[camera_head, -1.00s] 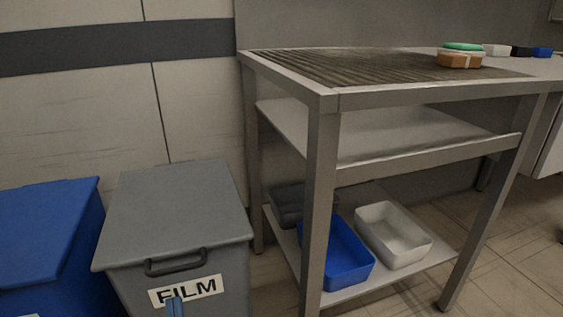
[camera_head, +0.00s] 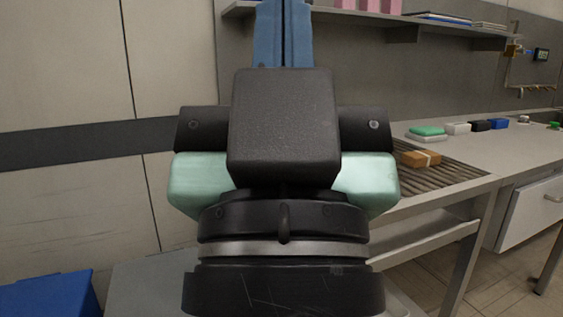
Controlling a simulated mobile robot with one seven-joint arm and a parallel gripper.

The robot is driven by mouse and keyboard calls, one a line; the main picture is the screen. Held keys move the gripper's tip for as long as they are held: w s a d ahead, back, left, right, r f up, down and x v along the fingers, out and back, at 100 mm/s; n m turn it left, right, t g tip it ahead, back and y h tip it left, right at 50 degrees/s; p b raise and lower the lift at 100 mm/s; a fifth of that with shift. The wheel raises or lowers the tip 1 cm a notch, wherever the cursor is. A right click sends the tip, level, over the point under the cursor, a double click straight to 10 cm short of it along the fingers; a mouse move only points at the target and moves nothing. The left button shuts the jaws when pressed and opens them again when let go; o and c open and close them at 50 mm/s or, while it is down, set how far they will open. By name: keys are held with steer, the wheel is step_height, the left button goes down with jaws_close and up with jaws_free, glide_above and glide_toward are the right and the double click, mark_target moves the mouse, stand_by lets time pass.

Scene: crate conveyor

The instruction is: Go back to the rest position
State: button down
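My gripper (camera_head: 283,35) stands upright in the middle of the head view, its black and pale green body close to the camera. Its two blue fingers point up and lie side by side with only a thin seam between them, so it looks shut. Nothing shows between the fingers. Their tips run to the top edge of the picture. My wrist hides the middle of the scene, including part of the workbench.
At right is a workbench (camera_head: 525,153) with a ribbed dark section (camera_head: 455,172). On it are a brown box (camera_head: 420,159), a green-topped item (camera_head: 428,132) and small white, black and blue items. A shelf (camera_head: 400,20) hangs above. A blue bin (camera_head: 48,295) is lower left.

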step_height(320, 180, up, 35)
steer(key=p, duration=3.2)
steer(key=shift+p, duration=0.4)
steer(key=shift+a+f, duration=0.1)
